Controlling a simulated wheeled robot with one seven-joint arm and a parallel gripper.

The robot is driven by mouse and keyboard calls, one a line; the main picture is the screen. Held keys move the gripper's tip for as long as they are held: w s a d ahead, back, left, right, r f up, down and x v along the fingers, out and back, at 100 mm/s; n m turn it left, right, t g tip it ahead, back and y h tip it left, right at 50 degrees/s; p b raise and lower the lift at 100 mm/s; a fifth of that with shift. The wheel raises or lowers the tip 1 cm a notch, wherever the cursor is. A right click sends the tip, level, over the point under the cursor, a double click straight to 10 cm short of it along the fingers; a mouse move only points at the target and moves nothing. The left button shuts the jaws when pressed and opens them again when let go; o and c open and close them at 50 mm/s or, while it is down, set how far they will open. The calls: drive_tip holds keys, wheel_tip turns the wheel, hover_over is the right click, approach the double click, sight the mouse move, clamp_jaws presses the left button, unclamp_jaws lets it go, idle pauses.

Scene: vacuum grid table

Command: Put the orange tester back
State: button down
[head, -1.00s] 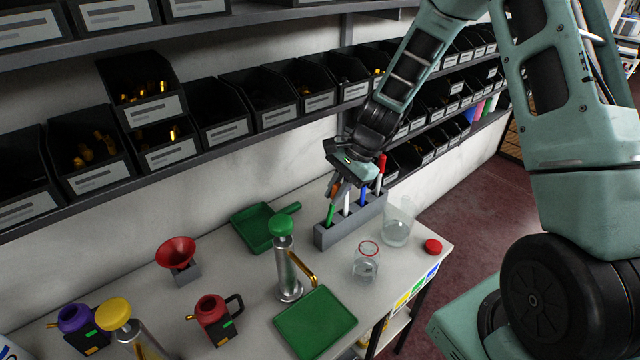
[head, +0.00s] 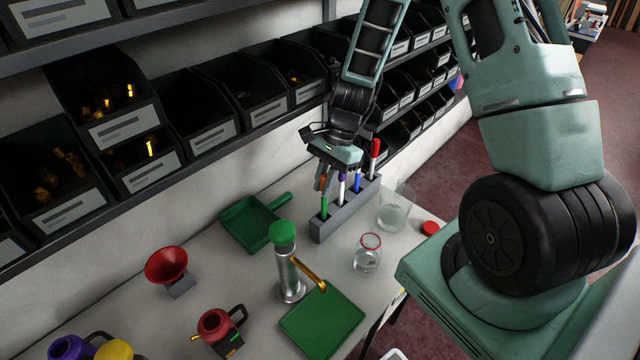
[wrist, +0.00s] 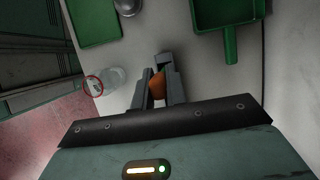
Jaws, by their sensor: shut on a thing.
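My gripper (head: 325,182) is shut on the orange tester, whose orange part (head: 319,184) shows between the fingers. In the wrist view the orange tester (wrist: 158,86) also shows between the two fingers (wrist: 160,70), with most of it hidden. The grey rack (head: 347,220) stands on the table just below and beside my gripper. It holds a green tester (head: 324,208), a white tester with a purple top (head: 342,185), a blue tester (head: 358,182) and a red tester (head: 373,158), all upright. I cannot tell whether the orange tester touches the rack.
A green dustpan (head: 250,225) lies left of the rack. A green-topped pump (head: 287,265), green tray (head: 322,325) and red-rimmed jar (head: 367,255) stand in front. A clear beaker (head: 393,212) is right of the rack. Shelves of black bins (head: 205,110) rise behind.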

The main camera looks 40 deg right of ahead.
drive_tip(key=shift+f, duration=0.65)
drive_tip(key=shift+f+b, duration=0.15)
drive_tip(key=shift+b, duration=0.15)
drive_tip(key=c, duration=1.4)
unclamp_jaws()
